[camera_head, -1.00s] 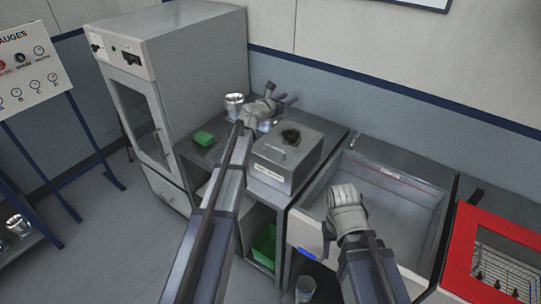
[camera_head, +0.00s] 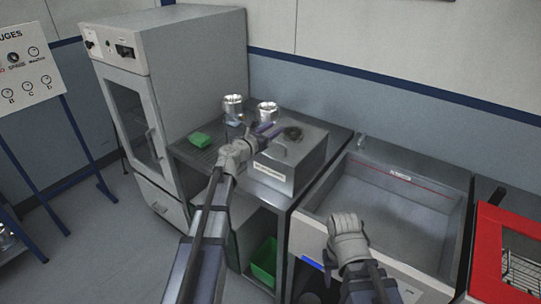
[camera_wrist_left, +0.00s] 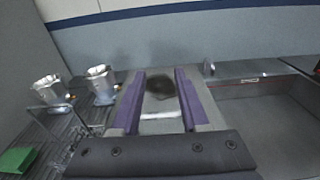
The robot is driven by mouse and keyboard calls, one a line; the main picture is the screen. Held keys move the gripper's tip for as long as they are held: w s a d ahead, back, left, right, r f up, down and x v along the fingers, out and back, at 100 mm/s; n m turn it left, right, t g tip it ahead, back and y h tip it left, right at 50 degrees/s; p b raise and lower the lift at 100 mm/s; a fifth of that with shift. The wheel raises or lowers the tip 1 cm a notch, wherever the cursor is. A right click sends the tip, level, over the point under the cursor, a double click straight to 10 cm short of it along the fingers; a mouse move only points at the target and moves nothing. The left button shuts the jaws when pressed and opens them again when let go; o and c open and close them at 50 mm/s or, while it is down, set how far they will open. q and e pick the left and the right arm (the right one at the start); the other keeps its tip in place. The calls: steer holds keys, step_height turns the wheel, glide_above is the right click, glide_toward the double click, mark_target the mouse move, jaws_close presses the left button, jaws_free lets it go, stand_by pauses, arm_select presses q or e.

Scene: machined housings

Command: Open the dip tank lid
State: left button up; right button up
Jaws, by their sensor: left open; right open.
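The grey metal box that appears to be the dip tank (camera_head: 312,163) stands on the bench, with a label too small to read on its front. Its flat lid (camera_head: 308,141) looks shut and carries a pale bar handle and a dark round patch. My left gripper (camera_head: 266,133) is open at the left side of the box, near the lid. In the left wrist view, the handle (camera_wrist_left: 162,115) and dark patch (camera_wrist_left: 160,87) show between its purple fingers (camera_wrist_left: 159,78); contact cannot be told. My right gripper (camera_head: 347,222) is over the basin's front edge, its fingers hidden behind the hand.
A wide open basin (camera_head: 400,205) is right of the box. Two metal cups (camera_head: 233,104) (camera_head: 267,111) and a green item (camera_head: 200,139) are on the bench at left. A red-framed unit (camera_head: 490,240) is at far right.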

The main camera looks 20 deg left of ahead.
arm_select(q)
steer(key=t+b, duration=0.1)
steer(key=b, duration=0.6)
glide_above(271, 156)
steer(key=shift+h, duration=0.4)
step_height(271, 156, down, 5)
steer(key=shift+w+a+f, duration=0.1)
steer(key=shift+w, duration=0.05)
steer(key=shift+f+t+b, duration=0.2)
steer(key=shift+t+b, duration=0.1)
steer(key=shift+b, duration=0.15)
arm_select(e)
step_height(271, 156, down, 9)
arm_select(q)
steer(key=shift+r+p, duration=0.45)
steer(key=shift+p, duration=0.05)
step_height(271, 156, up, 8)
steer(key=s+p, duration=0.1)
steer(key=p, duration=0.7)
steer(key=shift+s+a, duration=0.35)
steer(key=shift+s, duration=0.05)
arm_select(e)
step_height(271, 156, up, 9)
steer(key=shift+n, duration=0.3)
steer(key=shift+f, duration=0.1)
